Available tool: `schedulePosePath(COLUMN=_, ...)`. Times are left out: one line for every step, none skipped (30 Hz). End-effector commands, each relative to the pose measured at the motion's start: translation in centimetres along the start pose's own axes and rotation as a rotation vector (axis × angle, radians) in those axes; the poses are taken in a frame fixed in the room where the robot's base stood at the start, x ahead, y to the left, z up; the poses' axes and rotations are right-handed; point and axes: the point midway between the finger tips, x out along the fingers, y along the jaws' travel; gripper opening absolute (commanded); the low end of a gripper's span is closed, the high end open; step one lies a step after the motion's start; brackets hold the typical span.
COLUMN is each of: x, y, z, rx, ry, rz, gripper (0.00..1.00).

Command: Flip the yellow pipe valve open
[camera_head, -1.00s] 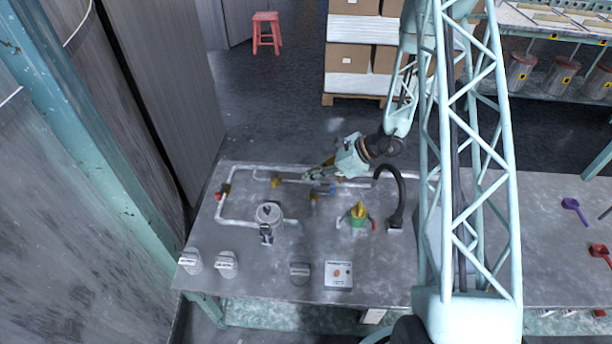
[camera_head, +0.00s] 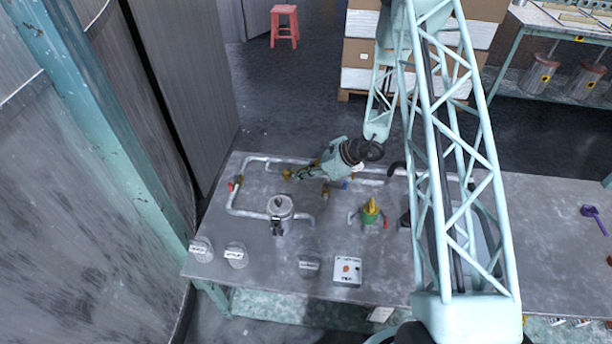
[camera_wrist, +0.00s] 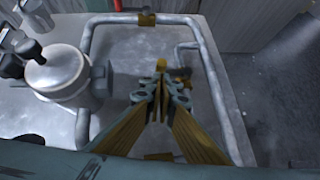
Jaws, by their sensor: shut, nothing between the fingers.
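The yellow valve (camera_head: 287,174) sits on a thin pipe at the back left of the bench. In the wrist view its yellow part (camera_wrist: 161,65) stands just beyond my fingertips, with its lower part partly hidden behind them. My gripper (camera_head: 298,174) is shut and empty, low over the bench just right of the valve. In the wrist view, my gripper's fingertips (camera_wrist: 160,84) are together. I cannot tell whether they touch the valve.
A metal pot (camera_head: 280,207) stands in front of the valve. Pale pipe (camera_head: 232,203) loops around the left and back. A blue-handled valve (camera_head: 345,184) and a green valve with a yellow top (camera_head: 371,211) are to the right. A white button box (camera_head: 347,270) sits at the front.

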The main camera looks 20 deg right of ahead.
Motion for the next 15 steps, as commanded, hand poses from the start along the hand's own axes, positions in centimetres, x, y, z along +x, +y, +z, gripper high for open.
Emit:
schedulePosePath(x=0.3, y=0.01, z=0.24, rx=-0.001, ry=0.0, rz=0.0, gripper=0.0)
schedulePosePath(x=0.43, y=0.0, z=0.36, rx=-0.001, ry=0.0, rz=0.0, gripper=0.0)
schedulePosePath(x=0.57, y=0.0, z=0.49, rx=-0.001, ry=0.0, rz=0.0, gripper=0.0)
schedulePosePath(x=0.67, y=0.01, z=0.59, rx=-0.001, ry=0.0, rz=0.0, gripper=0.0)
schedulePosePath(x=0.76, y=0.01, z=0.67, rx=-0.001, ry=0.0, rz=0.0, gripper=0.0)
schedulePosePath(x=0.85, y=0.01, z=0.76, rx=-0.001, ry=0.0, rz=0.001, gripper=0.0)
schedulePosePath(x=0.91, y=0.02, z=0.82, rx=-0.001, ry=0.0, rz=0.001, gripper=0.0)
schedulePosePath(x=0.96, y=0.03, z=0.86, rx=-0.001, ry=0.0, rz=0.001, gripper=0.0)
schedulePosePath(x=1.01, y=0.03, z=0.9, rx=-0.001, ry=0.0, rz=0.001, gripper=0.0)
schedulePosePath(x=1.03, y=0.03, z=0.92, rx=-0.001, ry=0.0, rz=0.001, gripper=0.0)
schedulePosePath(x=1.04, y=0.03, z=0.94, rx=-0.001, ry=0.0, rz=0.001, gripper=0.0)
schedulePosePath(x=1.05, y=0.03, z=0.94, rx=-0.001, ry=0.0, rz=0.001, gripper=0.0)
schedulePosePath(x=1.05, y=0.03, z=0.94, rx=0.0, ry=0.0, rz=0.0, gripper=0.0)
schedulePosePath(x=1.05, y=0.03, z=0.95, rx=-0.001, ry=0.0, rz=0.0, gripper=0.0)
schedulePosePath(x=1.04, y=0.02, z=0.94, rx=0.0, ry=0.0, rz=0.0, gripper=0.0)
